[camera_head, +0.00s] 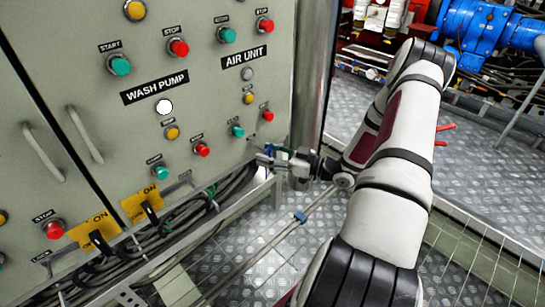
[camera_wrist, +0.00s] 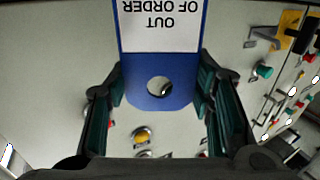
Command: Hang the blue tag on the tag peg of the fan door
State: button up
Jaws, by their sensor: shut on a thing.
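The blue tag (camera_wrist: 158,102) is in the wrist view, with a white panel reading "OUT OF ORDER" upside down and a round hole near its lower end. My gripper (camera_wrist: 160,88) is shut on it, with one dark green finger at each side edge near the hole. A small dark and bright shape shows through the hole; I cannot tell whether it is a peg. In the head view my gripper (camera_head: 268,155) is at the right edge of the grey cabinet, below the AIR UNIT buttons. Only a sliver of blue shows there. I cannot make out the tag peg.
The grey cabinet (camera_head: 90,75) carries several coloured buttons, including a red one (camera_head: 267,116) and a green one (camera_head: 237,131) close to my gripper. Cables (camera_head: 200,215) run below it. A metal post (camera_head: 313,70) stands at its right edge.

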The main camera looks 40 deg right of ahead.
aim_at(259, 147)
jog(key=shift+w+b, duration=0.5)
jog(key=shift+w, duration=1.85)
jog(key=shift+w+a+f+b, duration=0.15)
jog(key=shift+w+f+b, duration=0.05)
jog(key=shift+f+b, duration=0.4)
jog(key=o, duration=1.2)
jog(key=shift+c, duration=0.7)
jog(key=shift+c, duration=0.6)
